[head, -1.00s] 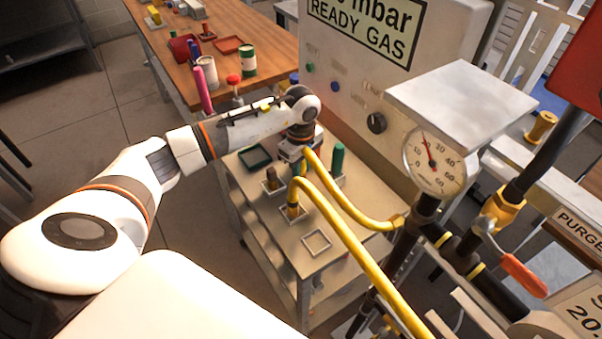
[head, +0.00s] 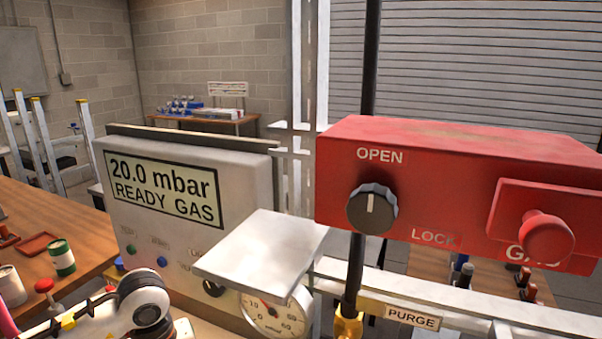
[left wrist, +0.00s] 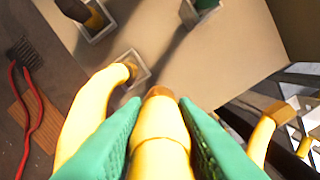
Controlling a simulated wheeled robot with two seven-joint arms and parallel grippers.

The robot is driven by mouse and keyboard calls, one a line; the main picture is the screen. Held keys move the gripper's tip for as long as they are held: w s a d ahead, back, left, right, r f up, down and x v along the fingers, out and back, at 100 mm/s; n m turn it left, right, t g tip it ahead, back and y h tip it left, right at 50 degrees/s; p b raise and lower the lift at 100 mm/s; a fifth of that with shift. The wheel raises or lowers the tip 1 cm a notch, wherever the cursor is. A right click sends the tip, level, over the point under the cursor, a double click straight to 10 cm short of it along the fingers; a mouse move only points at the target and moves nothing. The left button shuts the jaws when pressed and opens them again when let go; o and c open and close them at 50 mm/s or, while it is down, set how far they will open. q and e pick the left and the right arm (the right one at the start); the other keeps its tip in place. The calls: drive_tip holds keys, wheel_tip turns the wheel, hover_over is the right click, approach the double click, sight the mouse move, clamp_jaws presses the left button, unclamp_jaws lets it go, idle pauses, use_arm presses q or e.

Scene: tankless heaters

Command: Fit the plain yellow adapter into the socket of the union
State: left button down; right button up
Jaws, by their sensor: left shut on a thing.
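In the left wrist view my left gripper (left wrist: 160,106) is shut on a yellow hose-like piece (left wrist: 160,135) with a brown end. Its green pads press on both sides, and the brown end sticks out just past the fingertips, over a pale surface. I cannot tell from this whether the piece is the plain adapter. In the head view only my left arm shows, at the lower left; its fingers are out of the picture. The union and its socket cannot be made out in either current view. My right gripper is in neither view.
A second yellow hose (left wrist: 92,112) ends in a square holder (left wrist: 133,70) left of the held piece. A green cylinder (left wrist: 205,4) stands beyond. The gauge (head: 275,312), white plate (head: 262,245) and red control box (head: 450,190) stand right of my arm in the head view.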

use_arm(q)
drive_tip(key=s+d+m, duration=0.4)
drive_tip(key=s+m, duration=0.2)
drive_tip(key=s, duration=0.1)
drive_tip(key=shift+d+m, duration=0.15)
drive_tip(key=shift+m, duration=0.15)
